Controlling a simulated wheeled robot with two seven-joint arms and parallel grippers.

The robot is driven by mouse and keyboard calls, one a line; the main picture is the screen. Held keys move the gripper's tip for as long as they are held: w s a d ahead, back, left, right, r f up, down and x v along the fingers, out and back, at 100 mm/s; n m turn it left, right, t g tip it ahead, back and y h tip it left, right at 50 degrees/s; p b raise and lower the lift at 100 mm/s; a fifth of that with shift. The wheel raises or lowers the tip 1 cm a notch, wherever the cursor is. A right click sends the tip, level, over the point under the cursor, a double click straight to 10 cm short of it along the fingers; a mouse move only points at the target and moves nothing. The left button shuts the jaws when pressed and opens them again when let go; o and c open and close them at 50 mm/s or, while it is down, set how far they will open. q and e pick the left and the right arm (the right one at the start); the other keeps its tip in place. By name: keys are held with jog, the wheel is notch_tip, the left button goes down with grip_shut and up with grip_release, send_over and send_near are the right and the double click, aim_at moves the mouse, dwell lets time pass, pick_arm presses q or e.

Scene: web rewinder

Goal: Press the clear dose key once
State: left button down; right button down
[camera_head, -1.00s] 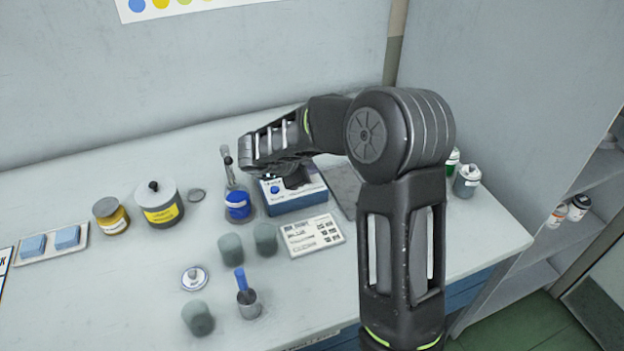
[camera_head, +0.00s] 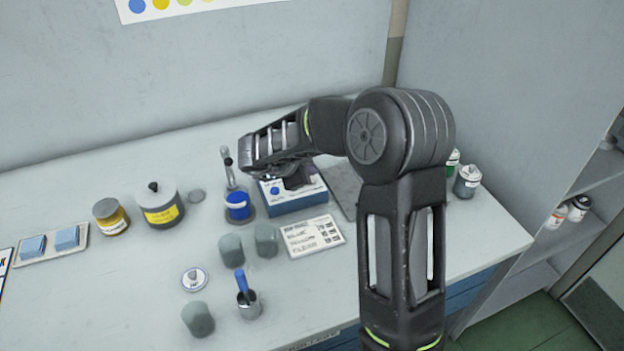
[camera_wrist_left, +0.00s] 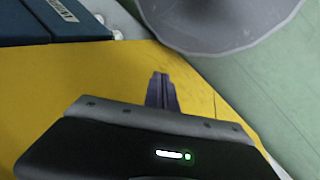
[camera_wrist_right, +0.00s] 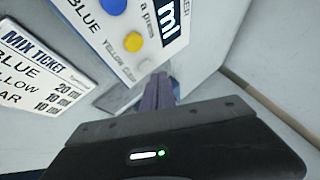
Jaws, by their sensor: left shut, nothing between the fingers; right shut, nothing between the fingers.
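The dosing unit (camera_head: 290,201) is a blue box with a pale top panel on the bench, partly covered by my right arm in the head view. In the right wrist view its panel shows a blue key (camera_wrist_right: 115,6), a yellow key (camera_wrist_right: 133,41) and a dark display reading "ml" (camera_wrist_right: 171,22). My left gripper (camera_wrist_left: 161,82) is shut and empty.
A mix ticket (camera_head: 312,236) lies in front of the unit. A blue-filled flask (camera_head: 238,204) stands close at its left. Several grey cups (camera_head: 231,250), a small pot with a blue-handled tool (camera_head: 248,303) and lidded jars (camera_head: 160,207) stand further left. A wall rises at right.

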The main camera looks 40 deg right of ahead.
jog(key=shift+f, duration=0.15)
dwell(0.7)
jog(key=shift+f, duration=0.25)
jog(key=shift+f, duration=0.4)
dwell(0.6)
jog(key=shift+r+p, duration=0.1)
jog(key=shift+p, duration=0.2)
jog(key=shift+r+p, duration=0.75)
jog(key=shift+p, duration=0.3)
notch_tip(320, 180, up, 5)
jog(key=p, duration=0.6)
